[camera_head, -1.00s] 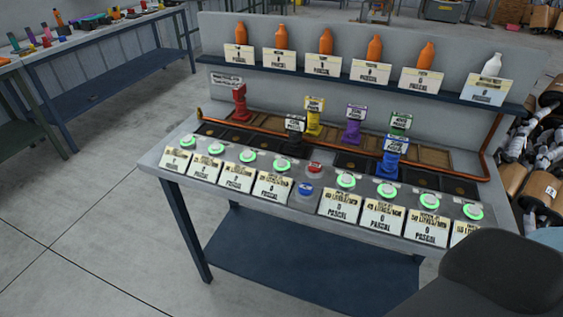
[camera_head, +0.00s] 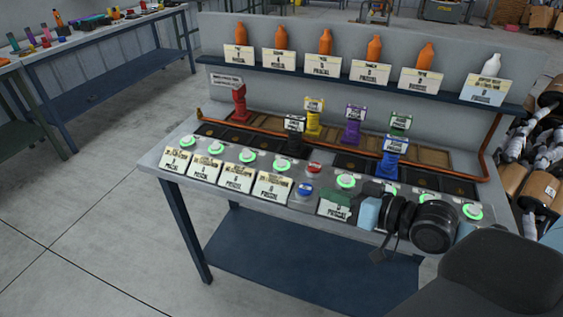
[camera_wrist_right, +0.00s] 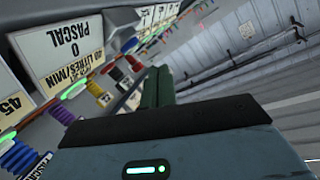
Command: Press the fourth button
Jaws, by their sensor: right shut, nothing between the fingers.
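A row of round, green-lit buttons runs along the front of the sloping grey console (camera_head: 165,152). The fourth button from the left (camera_head: 282,165) is unobstructed, with a Pascal label card (camera_head: 270,187) below it. A red button (camera_head: 314,168) and a blue button (camera_head: 305,189) sit mid-row. My right gripper (camera_head: 336,204) is in front of the card below the fifth green button (camera_head: 346,181), to the right of the blue button. Its green fingers are shut and empty; they also show in the right wrist view (camera_wrist_right: 158,84). No contact with a button is visible. My left gripper is not in view.
Coloured valve-like pieces, including red (camera_head: 240,103), black (camera_head: 294,131) and blue (camera_head: 392,158) ones, stand behind the buttons. A copper-coloured pipe (camera_head: 490,150) borders them. Orange bottles (camera_head: 326,41) stand on a shelf above. Floor to the left is clear.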

